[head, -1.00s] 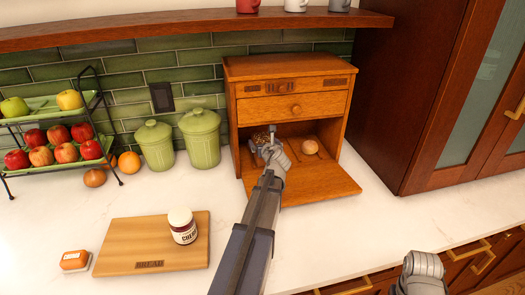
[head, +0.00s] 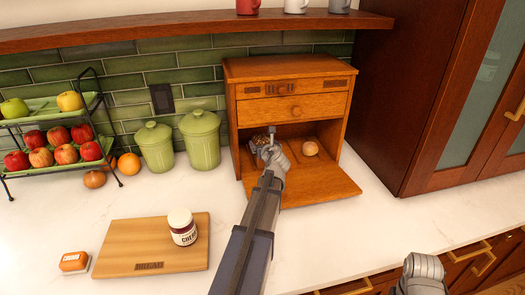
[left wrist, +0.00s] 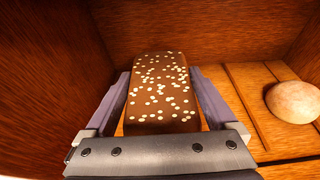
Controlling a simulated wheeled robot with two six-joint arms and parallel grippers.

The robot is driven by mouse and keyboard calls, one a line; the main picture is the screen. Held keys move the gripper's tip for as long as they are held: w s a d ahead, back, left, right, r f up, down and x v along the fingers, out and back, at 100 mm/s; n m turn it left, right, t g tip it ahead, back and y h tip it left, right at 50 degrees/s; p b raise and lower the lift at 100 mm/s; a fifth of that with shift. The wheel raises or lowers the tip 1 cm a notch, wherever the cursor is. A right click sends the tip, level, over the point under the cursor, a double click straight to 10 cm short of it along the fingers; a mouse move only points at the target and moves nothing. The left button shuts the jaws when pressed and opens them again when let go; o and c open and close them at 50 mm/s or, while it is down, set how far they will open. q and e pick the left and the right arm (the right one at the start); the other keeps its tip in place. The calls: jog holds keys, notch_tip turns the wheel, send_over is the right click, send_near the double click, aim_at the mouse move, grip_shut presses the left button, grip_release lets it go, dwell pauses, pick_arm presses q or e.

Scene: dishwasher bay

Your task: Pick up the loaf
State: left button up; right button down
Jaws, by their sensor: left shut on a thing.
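The loaf (left wrist: 163,88) is brown and dotted with pale seeds. It lies inside the open wooden bread box (head: 340,183). In the left wrist view my left gripper (left wrist: 162,100) has one finger on each side of the loaf and is shut on it. In the head view the loaf (head: 260,139) is mostly hidden behind my left gripper (head: 268,150), which reaches into the box from the front. Whether the loaf is clear of the box floor cannot be told.
A round bun (head: 310,148) sits in the box, right of the loaf; the box walls are close around. A cutting board (head: 125,232) with a jar (head: 182,227) lies front left. Green canisters (head: 200,140) stand left of the box. The counter's front middle is clear.

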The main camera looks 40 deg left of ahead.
pick_arm(q)
jog(key=shift+c, duration=0.2)
jog(key=shift+s+d+r+p, duration=0.15)
jog(key=shift+d+r+p, duration=0.1)
jog(key=shift+r+p, duration=0.15)
jog(key=r+p+v, duration=0.3)
jog(key=p+v, duration=0.4)
jog(key=v, duration=0.8)
jog(key=shift+w+a, duration=0.3)
jog(key=shift+a, duration=0.05)
jog(key=shift+f, duration=0.15)
